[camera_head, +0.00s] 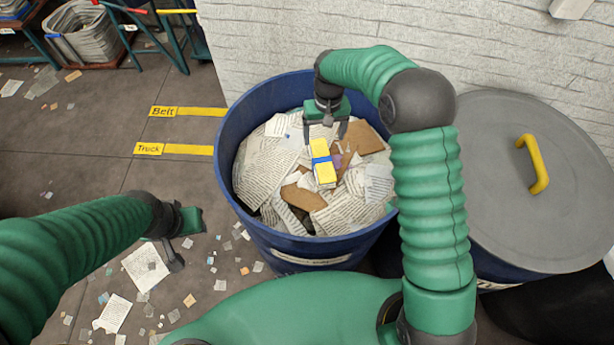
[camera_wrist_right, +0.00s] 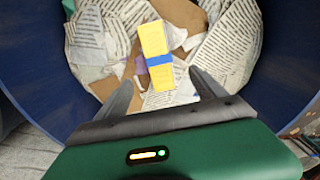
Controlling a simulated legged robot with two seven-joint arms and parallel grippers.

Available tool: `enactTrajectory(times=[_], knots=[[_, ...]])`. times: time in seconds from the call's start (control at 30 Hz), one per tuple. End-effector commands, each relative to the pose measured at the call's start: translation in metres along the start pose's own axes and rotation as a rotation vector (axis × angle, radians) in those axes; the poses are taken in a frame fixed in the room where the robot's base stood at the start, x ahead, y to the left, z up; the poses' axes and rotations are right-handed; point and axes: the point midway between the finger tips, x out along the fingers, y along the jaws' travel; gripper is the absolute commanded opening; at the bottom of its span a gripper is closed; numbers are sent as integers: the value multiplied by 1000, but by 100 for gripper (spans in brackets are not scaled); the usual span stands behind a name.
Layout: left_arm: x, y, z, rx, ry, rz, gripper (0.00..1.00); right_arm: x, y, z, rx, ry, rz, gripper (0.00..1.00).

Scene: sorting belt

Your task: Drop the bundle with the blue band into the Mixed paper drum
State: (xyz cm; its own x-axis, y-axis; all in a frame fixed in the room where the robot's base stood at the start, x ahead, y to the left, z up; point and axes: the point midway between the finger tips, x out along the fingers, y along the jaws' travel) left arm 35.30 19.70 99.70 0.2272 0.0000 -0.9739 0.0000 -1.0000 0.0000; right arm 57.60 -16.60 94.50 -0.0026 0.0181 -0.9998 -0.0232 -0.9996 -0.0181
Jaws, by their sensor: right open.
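The yellow bundle with the blue band (camera_head: 322,163) is inside the open blue drum (camera_head: 238,115), at or just above the paper scraps. The label on the drum's front is too small to read. My right gripper (camera_head: 325,133) is over the drum, just behind the bundle, with its fingers apart. In the right wrist view the bundle (camera_wrist_right: 156,55) shows beyond the open fingertips (camera_wrist_right: 165,88), with nothing between them. Whether it has come to rest on the paper cannot be told. My left gripper (camera_head: 178,243) hangs low left of the drum; its jaw opening is unclear.
A second drum with a grey lid (camera_head: 500,190) and yellow handle stands at right. A pale brick wall (camera_head: 300,40) rises behind. Yellow floor strips marked Belt (camera_head: 163,112) and Truck (camera_head: 150,149) lie at left. Paper scraps litter the floor.

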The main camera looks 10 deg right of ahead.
Motion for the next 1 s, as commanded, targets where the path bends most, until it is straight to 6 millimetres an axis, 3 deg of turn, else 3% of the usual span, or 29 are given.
enactTrajectory(times=[0.13,0.23,0.6,0.7,0.83,1.0], knots=[[1,0,0,0,0,0,36,-5,0,0,0,1,0,80],[2,0,0,0,0,0,36,-20,0,-1,1,4,0,80],[4,0,1,0,0,0,36,-126,0,-2,-1,4,0,80],[3,0,1,0,0,0,36,-147,0,-2,0,1,0,80],[3,0,1,0,0,0,36,-163,0,-2,0,0,0,80],[3,0,1,0,0,0,36,-168,0,-2,0,-2,0,80]])
